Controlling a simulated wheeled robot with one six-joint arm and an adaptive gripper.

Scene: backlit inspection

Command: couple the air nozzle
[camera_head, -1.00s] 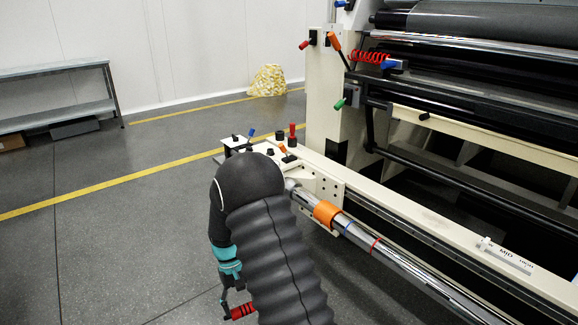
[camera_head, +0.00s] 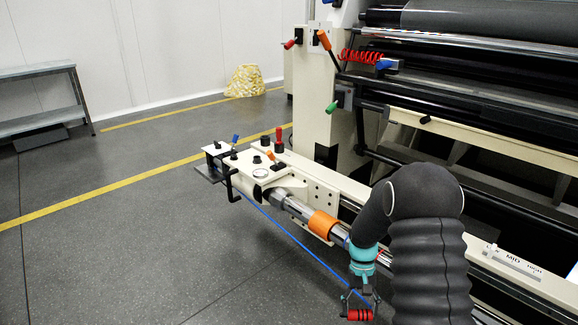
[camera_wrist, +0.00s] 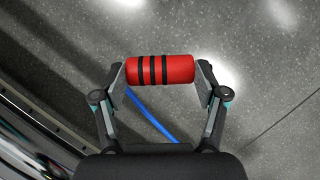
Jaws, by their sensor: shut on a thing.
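The air nozzle is a red cylinder with black bands (camera_wrist: 160,69); it also shows in the head view (camera_head: 360,315). My gripper (camera_wrist: 160,72) is shut on it, one finger at each end. In the head view my gripper (camera_head: 360,303) is low, in front of the steel shaft (camera_head: 294,206). A thin blue hose (camera_head: 297,241) runs from the machine's end bracket to the nozzle. The hose also shows in the wrist view (camera_wrist: 150,115). The shaft carries an orange collar (camera_head: 322,223). My arm hides the shaft's right part. I cannot make out a mating fitting.
The cream machine frame (camera_head: 318,187) and its dark rollers fill the right side. A plate with knobs and levers (camera_head: 258,168) sits at the shaft's left end. A grey bench (camera_head: 37,70) stands far left. The floor left of the machine is clear.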

